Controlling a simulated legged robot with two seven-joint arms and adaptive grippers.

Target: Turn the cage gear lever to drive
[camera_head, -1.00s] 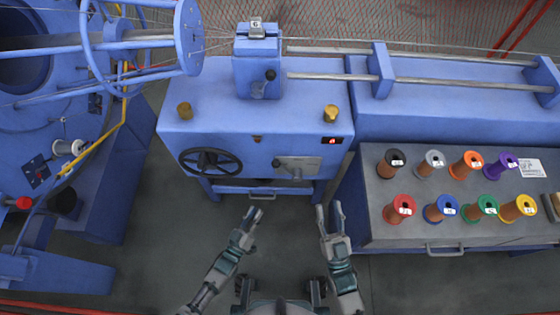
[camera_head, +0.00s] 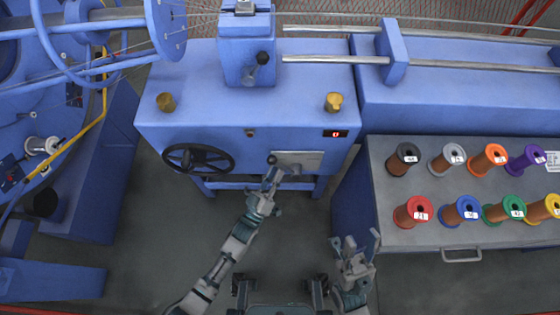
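A lever with a dark knob (camera_head: 272,159) sits at the left end of a grey plate (camera_head: 300,158) on the front of the blue machine cabinet. A second black-knobbed lever (camera_head: 262,58) is on the raised block above. I cannot tell from labels which is the cage gear lever. My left gripper (camera_head: 269,177) is at the front lever, just below its knob, and covers part of it. Whether its fingers are closed or touching the lever is too small to tell. My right gripper (camera_head: 358,243) is open and empty, low in front of the cabinet.
A black handwheel (camera_head: 198,159) is left of the plate. Two brass knobs (camera_head: 166,102) (camera_head: 333,102) and a red display (camera_head: 336,133) are on the cabinet. Several coloured spools stand on a grey table (camera_head: 400,226) at right. Blue cage rings (camera_head: 168,28) are at upper left.

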